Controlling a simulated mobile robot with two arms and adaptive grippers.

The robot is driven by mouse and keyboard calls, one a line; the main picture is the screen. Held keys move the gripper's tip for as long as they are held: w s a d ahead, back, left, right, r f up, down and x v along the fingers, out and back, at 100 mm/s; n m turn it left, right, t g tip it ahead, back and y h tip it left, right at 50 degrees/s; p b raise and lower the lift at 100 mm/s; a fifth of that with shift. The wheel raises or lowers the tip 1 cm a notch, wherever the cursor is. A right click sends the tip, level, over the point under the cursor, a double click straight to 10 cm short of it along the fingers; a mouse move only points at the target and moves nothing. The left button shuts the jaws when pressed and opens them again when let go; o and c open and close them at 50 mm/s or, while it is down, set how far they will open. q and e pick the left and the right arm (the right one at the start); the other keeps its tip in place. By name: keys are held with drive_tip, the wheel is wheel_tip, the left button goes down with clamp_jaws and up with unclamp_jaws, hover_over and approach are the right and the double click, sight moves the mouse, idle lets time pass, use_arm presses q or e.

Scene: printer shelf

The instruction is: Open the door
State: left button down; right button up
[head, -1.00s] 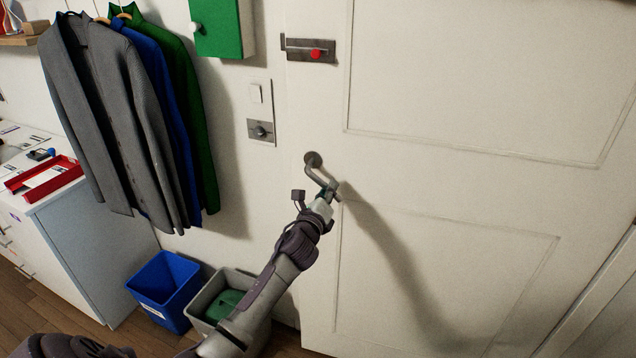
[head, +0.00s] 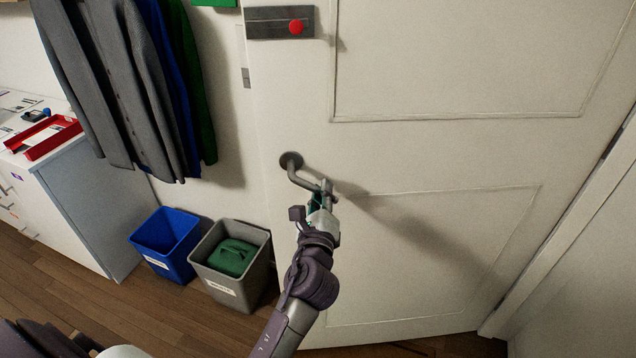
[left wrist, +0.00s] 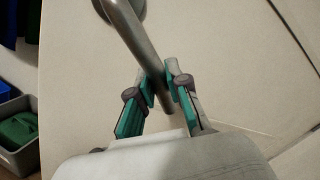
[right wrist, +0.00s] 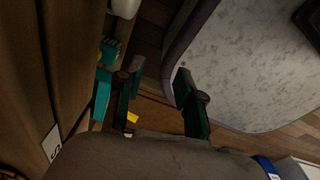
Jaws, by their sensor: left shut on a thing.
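The white door (head: 430,150) fills the middle and right of the head view. Its left edge stands out from the wall, so it looks partly open towards me. Its grey lever handle (head: 300,178) is a bent bar on a round rose. My left gripper (head: 326,196) is shut on the bar's outer end. In the left wrist view, the handle (left wrist: 136,35) runs between the left gripper's teal-padded fingers (left wrist: 162,88). My right gripper (right wrist: 160,82) shows only in the right wrist view, with its fingers apart and nothing visible between them.
A slide bolt (head: 280,22) with a red knob sits on the door above the handle. A grey bin (head: 258,270) and a blue bin (head: 165,245) stand left of the door. Jackets (head: 110,80) hang on the wall. A white cabinet (head: 85,215) stands far left.

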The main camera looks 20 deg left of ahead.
use_arm(q)
drive_tip(key=shift+f, duration=0.1)
drive_tip(key=c, duration=1.1)
unclamp_jaws()
drive_tip(key=shift+a, duration=0.1)
drive_tip(key=v, duration=1.2)
drive_tip(key=shift+c, duration=0.2)
